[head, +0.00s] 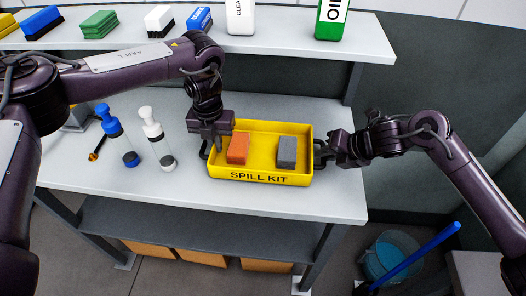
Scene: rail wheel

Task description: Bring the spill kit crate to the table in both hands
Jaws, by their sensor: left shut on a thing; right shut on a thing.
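The yellow spill kit crate (260,127) is level at the right part of the grey table (300,203), with its lettered side facing me. An orange block (239,148) and a grey block (287,151) lie inside it. My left gripper (206,148) is shut on the crate's left handle. My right gripper (324,153) is shut on its right handle. The fingers partly hide both handles. I cannot tell whether the crate's underside touches the tabletop.
A shelf (290,45) behind holds brushes, a green stack and containers. A bucket (390,258) with a blue-handled tool stands on the floor at right.

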